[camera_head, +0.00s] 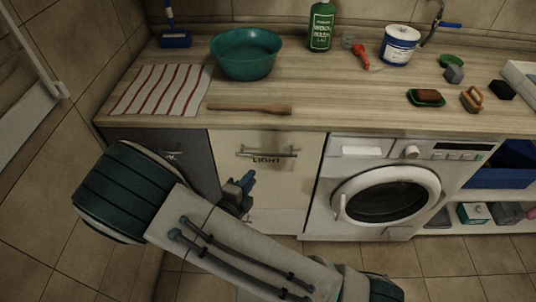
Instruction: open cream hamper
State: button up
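The cream hamper (280,186) is a cream front under the wooden counter, marked "LIGHT", with a horizontal metal bar handle (267,152) near its top. Its front looks flush and closed. My gripper (246,182) is in front of the lower left part of this front, below the handle and apart from it. My arm covers the hamper's lower left area. The gripper's fingers are small and dark here, and I cannot tell whether they are open or shut.
A dark grey hamper (193,148) stands left of the cream one, partly hidden by my arm. A white washing machine (330,207) stands to the right.

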aim_at(269, 154)
jog(key=p+x, duration=0.1)
jog(key=x, duration=1.2)
jog(key=shift+w+d+f, duration=0.1)
jog(key=shift+w+f, duration=0.05)
jog(key=shift+w, duration=0.05)
grip_shut()
